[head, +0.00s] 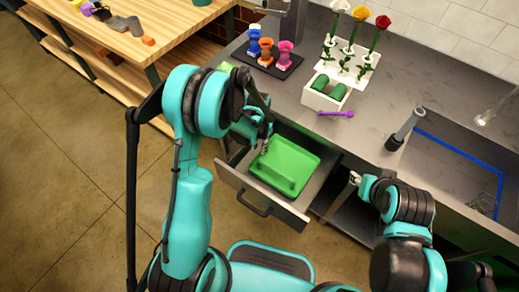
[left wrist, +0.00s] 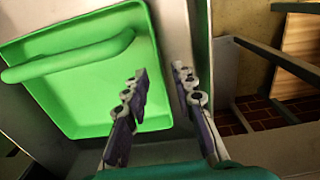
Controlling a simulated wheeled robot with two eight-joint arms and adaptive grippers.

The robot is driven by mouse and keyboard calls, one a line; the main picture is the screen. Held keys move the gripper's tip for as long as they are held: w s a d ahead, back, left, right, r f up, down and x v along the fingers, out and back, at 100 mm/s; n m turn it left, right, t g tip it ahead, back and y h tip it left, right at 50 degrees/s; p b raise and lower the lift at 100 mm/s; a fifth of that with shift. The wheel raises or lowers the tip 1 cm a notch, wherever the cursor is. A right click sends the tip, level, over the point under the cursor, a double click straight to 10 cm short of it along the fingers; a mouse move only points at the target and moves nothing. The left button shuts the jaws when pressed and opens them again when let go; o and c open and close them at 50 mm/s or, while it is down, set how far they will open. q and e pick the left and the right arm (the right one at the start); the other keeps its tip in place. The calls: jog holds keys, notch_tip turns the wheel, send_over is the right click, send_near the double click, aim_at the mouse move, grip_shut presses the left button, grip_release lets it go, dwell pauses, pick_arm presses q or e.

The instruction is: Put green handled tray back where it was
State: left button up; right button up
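The green handled tray (head: 285,166) lies inside an open drawer (head: 265,199) below the counter. In the left wrist view the tray (left wrist: 80,90) fills the left side, with its raised handle (left wrist: 70,58) across it. My left gripper (head: 265,146) is over the drawer at the tray's left edge. In the left wrist view its fingers (left wrist: 160,85) are spread apart, with the tray's rim and the drawer wall between or below them; they hold nothing. My right gripper (head: 353,180) is to the right of the drawer, near the counter front; its finger opening is too small to tell.
The counter holds a black tray with colourful small vases (head: 267,52), a white flower rack (head: 345,62), a white box with green rolls (head: 327,92), and a purple tool (head: 336,113). A sink edged in blue (head: 460,150) is at right. A wooden table (head: 140,45) stands at upper left.

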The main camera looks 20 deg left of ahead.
pick_arm(q)
jog(key=s+a+r+n+t+p, duration=0.1)
jog(key=s+r+t, duration=0.15)
jog(key=r, duration=0.85)
jog(key=s+r+n+t+p, duration=0.1)
jog(key=s+r, duration=0.3)
jog(key=r, duration=0.6)
jog(key=s+a+r+n+t, duration=0.1)
jog(key=s+r, duration=0.4)
jog(key=s, duration=0.5)
jog(key=n+t, duration=0.1)
jog(key=t, duration=0.1)
jog(key=shift+s+a+r+t, duration=0.2)
jog(key=shift+s+a+t, duration=0.05)
jog(key=shift+a+t, duration=0.1)
